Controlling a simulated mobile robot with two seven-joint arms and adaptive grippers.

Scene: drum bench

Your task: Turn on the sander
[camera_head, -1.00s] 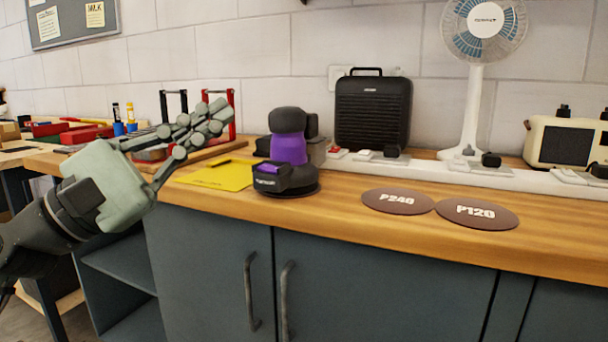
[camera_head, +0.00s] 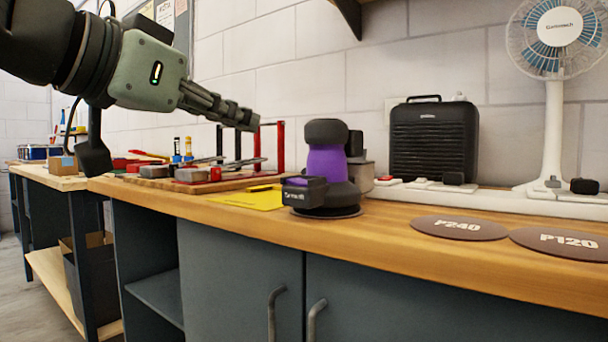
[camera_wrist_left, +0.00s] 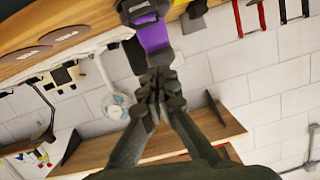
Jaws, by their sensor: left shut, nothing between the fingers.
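The sander (camera_head: 325,168) is purple and black and stands upright on the wooden bench top in the head view. In the left wrist view the purple and black sander (camera_wrist_left: 153,35) shows at the top, just beyond my fingertips. My left gripper (camera_head: 250,120) comes in from the upper left, with its fingers together and empty. It is up and to the left of the sander, apart from it in the head view. In the left wrist view the closed fingers (camera_wrist_left: 158,85) point toward the sander. My right gripper is not in view. I cannot make out the sander's switch.
Two sanding discs, P240 (camera_head: 459,228) and P120 (camera_head: 560,243), lie right of the sander. A yellow sheet (camera_head: 246,198) lies to its left. A black heater-like box (camera_head: 434,141), a white power strip (camera_head: 480,197) and a white fan (camera_head: 556,95) stand behind. A tool board (camera_head: 180,184) is at left.

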